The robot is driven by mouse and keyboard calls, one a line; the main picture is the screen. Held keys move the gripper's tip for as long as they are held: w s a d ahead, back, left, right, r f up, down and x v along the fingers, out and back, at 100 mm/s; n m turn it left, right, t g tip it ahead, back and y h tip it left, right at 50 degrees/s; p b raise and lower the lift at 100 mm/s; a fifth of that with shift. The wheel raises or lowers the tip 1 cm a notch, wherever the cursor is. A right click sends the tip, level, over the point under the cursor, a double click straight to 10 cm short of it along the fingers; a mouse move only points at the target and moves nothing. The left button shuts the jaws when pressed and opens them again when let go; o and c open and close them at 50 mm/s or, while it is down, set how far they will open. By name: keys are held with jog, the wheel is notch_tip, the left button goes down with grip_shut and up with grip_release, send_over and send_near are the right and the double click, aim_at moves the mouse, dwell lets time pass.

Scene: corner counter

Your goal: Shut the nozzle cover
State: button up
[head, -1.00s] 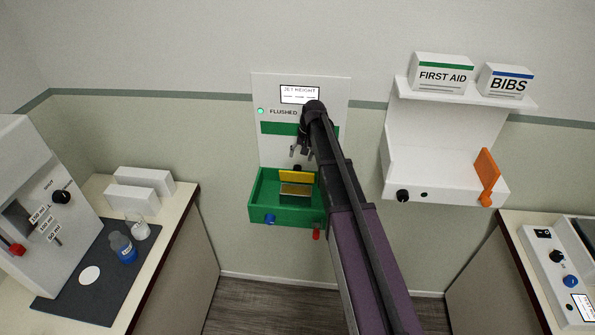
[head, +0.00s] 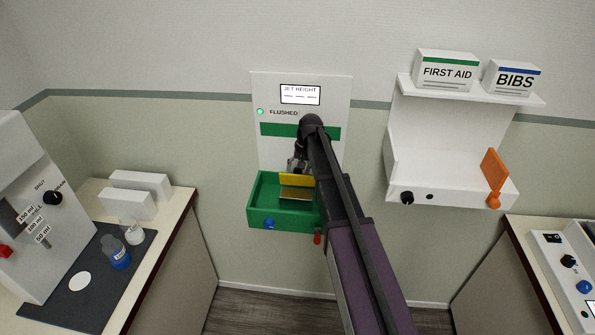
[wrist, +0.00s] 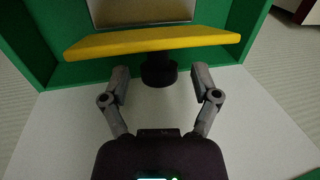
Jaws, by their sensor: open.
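The yellow nozzle cover (head: 297,180) is a flat flap standing raised inside the green basin (head: 275,224) on the wall. My gripper (head: 298,166) is at the wall side of the cover, low over the basin. In the wrist view, my gripper (wrist: 160,76) is open, with one finger on each side of the black part. I cannot tell whether the fingers touch the cover.
A blue knob (head: 269,224) and a red knob (head: 317,238) are on the basin's front. A tan plate (head: 295,194) lies before the cover. The white panel above has a green lamp (head: 261,112) beside FLUSHED. A white shelf unit (head: 450,165) is at the right.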

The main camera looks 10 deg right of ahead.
grip_shut()
jog(key=shift+a, duration=0.15)
